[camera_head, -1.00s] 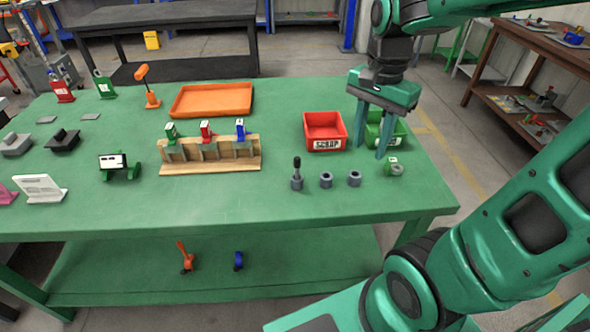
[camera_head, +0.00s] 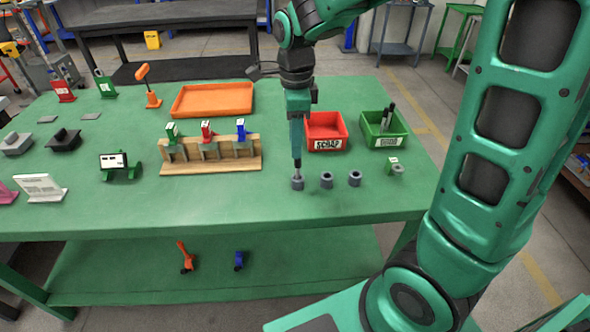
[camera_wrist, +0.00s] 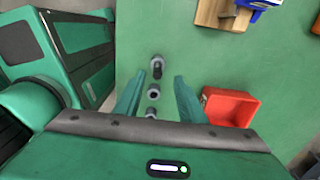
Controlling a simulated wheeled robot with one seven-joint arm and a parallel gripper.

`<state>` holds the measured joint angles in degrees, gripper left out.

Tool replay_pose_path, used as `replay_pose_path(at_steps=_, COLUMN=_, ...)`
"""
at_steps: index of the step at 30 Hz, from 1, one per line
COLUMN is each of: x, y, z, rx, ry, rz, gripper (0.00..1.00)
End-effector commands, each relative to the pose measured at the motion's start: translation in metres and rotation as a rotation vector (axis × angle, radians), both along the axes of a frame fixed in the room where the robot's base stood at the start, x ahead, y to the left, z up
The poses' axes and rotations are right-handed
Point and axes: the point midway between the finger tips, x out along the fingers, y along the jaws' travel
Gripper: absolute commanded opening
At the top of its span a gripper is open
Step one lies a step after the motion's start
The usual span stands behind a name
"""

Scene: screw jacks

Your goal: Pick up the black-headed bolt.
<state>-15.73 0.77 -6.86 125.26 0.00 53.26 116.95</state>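The black-headed bolt (camera_wrist: 157,70) stands upright in a grey collar (camera_head: 297,184), leftmost of a row of grey round pieces on the green bench. My gripper (camera_head: 297,163) points down right over the bolt and hides most of it in the head view. In the wrist view, the two green fingers (camera_wrist: 159,76) are apart, with the bolt's head near the gap between their tips. The bolt does not appear gripped. The exact height of the tips against the head is hard to tell.
Two empty-looking grey collars (camera_head: 326,180) (camera_head: 354,179) stand right of the bolt. Behind are a red SCRAP bin (camera_head: 325,146) and a green bin (camera_head: 381,142) holding dark upright items. A wooden rack (camera_head: 210,168) stands left. Bench front is clear.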

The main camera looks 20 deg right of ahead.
Motion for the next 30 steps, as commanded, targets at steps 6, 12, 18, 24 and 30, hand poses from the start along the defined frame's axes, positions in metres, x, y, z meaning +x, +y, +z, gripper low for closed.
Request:
replay_pose_path(at_steps=6, x=-0.001, y=-0.001, z=-0.015, rx=-0.001, ry=0.001, rz=0.0, gripper=0.36)
replay_pose_path(at_steps=12, x=-0.005, y=-0.004, z=-0.04, rx=-0.002, ry=0.005, rz=0.0, gripper=0.36)
replay_pose_path(at_steps=18, x=-0.005, y=-0.004, z=-0.061, rx=-0.001, ry=0.003, rz=0.001, gripper=0.36)
replay_pose_path(at_steps=24, x=-0.004, y=-0.004, z=-0.064, rx=0.0, ry=0.0, rz=0.0, gripper=0.36)
replay_pose_path(at_steps=30, x=-0.004, y=-0.005, z=-0.064, rx=0.0, ry=0.0, rz=0.0, gripper=0.08)
